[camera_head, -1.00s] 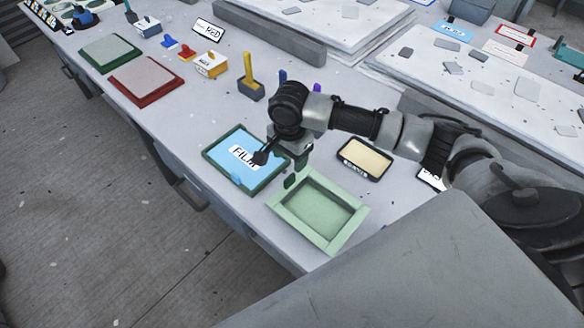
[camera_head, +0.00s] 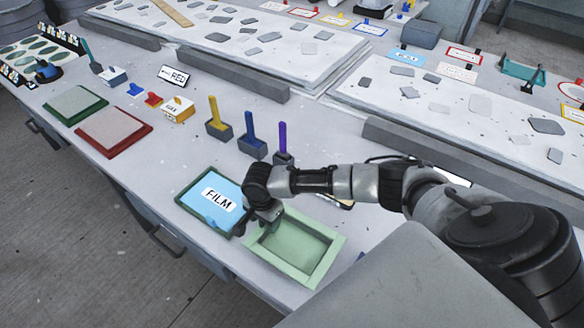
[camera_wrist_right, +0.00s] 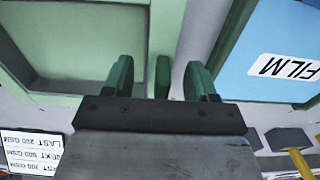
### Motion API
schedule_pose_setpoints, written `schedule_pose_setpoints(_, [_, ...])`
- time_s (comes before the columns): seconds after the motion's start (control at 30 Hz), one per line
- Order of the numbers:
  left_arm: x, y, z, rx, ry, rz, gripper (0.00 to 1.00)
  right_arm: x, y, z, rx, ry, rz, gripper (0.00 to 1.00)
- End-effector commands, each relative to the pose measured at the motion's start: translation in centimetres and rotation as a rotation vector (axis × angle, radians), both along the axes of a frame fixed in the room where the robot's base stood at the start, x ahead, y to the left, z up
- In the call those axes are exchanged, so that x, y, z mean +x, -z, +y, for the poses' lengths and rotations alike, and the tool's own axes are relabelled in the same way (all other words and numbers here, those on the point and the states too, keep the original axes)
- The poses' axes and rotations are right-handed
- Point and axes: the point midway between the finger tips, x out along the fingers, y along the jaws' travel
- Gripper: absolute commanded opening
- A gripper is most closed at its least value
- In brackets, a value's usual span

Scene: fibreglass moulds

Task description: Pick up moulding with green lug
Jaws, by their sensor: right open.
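The pale green moulding (camera_head: 297,246) is a shallow rectangular tray lying on the grey bench near its front edge. It fills the upper left of the right wrist view (camera_wrist_right: 60,98). Its dark green lug (camera_wrist_right: 162,76) stands at the side facing the film tray. My right gripper (camera_head: 262,220) is low over that side, between moulding and film tray. In the right wrist view its two green fingers are apart, with the lug between them; whether either touches it I cannot tell. In the head view the arm largely hides the lug. My left gripper is not in view.
The film tray (camera_head: 182,198), blue inside a dark green frame, is close on the left. Blue (camera_head: 252,146), yellow (camera_head: 220,131) and purple (camera_head: 283,156) upright holders stand behind the arm. Red-framed (camera_head: 118,152) and green-framed (camera_head: 75,119) trays lie farther left.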

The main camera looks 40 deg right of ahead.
Motion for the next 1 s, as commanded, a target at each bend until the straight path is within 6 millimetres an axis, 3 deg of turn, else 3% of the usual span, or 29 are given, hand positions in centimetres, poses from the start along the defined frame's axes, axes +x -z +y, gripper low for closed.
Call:
schedule_pose_setpoints(0.1, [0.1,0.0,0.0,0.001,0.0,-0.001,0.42,0.0,0.0,0.0,0.0,0.0,0.0,0.57])
schedule_pose_setpoints(0.5, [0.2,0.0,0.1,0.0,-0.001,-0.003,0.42,0.0,0.0,0.0,0.0,0.0,0.0,0.0])
schedule_pose_setpoints(0.83, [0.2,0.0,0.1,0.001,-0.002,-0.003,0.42,0.1,-0.3,0.0,0.0,0.0,-0.001,0.0])
schedule_pose_setpoints(1.0, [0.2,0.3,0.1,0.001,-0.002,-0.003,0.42,0.1,-1.7,0.0,0.001,0.0,-0.002,0.0])
